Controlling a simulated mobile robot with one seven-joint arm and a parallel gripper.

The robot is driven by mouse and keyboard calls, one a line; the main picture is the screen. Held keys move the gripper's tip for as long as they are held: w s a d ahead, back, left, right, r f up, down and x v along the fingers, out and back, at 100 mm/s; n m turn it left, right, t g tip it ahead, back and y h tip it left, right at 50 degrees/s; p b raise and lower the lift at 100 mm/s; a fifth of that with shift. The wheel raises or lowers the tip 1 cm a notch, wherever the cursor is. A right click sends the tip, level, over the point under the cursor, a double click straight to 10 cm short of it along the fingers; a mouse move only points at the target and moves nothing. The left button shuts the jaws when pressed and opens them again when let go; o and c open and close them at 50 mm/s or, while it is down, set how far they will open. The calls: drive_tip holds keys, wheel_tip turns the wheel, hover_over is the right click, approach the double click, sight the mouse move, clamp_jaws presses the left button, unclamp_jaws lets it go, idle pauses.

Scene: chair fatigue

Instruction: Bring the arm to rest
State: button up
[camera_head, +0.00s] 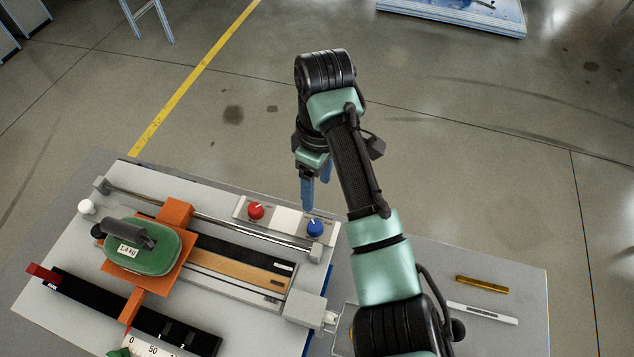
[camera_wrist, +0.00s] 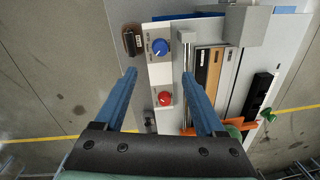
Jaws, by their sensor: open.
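My gripper (camera_head: 316,190) hangs with its blue fingers pointing down, above the far edge of the test rig near the knob panel. In the wrist view my gripper (camera_wrist: 160,98) shows two blue fingers spread wide apart with nothing between them but the view of the panel below. The panel carries a red knob (camera_head: 256,211) and a blue knob (camera_head: 315,227). They also show in the wrist view as the red knob (camera_wrist: 165,98) and the blue knob (camera_wrist: 160,47). My arm reaches up from the lower right and bends over at the top.
A green weight (camera_head: 150,252) marked with a label sits on an orange carriage (camera_head: 176,212) on the rig. A brass bar (camera_head: 482,284) and a white marker-like stick (camera_head: 482,313) lie on the grey table at right.

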idle(0.3)
drive_tip(key=w+a+r+m+t+y+b, duration=0.1)
drive_tip(key=w+a+r+t+b, duration=0.25)
drive_tip(key=w+a+t, duration=0.2)
drive_tip(key=w+a+r+m+t+y+b, duration=0.1)
drive_tip(key=w+a+r+m+t+b, duration=0.15)
drive_tip(key=r+t, duration=0.4)
drive_tip(key=w+a+r+m+t+y+b, duration=0.1)
drive_tip(key=w+r+t+b, duration=0.25)
drive_tip(key=r, duration=0.55)
drive_tip(key=s+d+r+m+t+h+b, duration=0.1)
drive_tip(key=s+d+r+m+t+b, duration=0.2)
drive_tip(key=s+r+t, duration=0.3)
drive_tip(key=s+d+r+m+t+h+b, duration=0.2)
drive_tip(key=s+d+r+m+t, duration=0.3)
drive_tip(key=s+r, duration=0.9)
drive_tip(key=shift+s+d+r+t+b, duration=0.25)
drive_tip(key=shift+t+b, duration=0.25)
drive_tip(key=shift+t, duration=0.15)
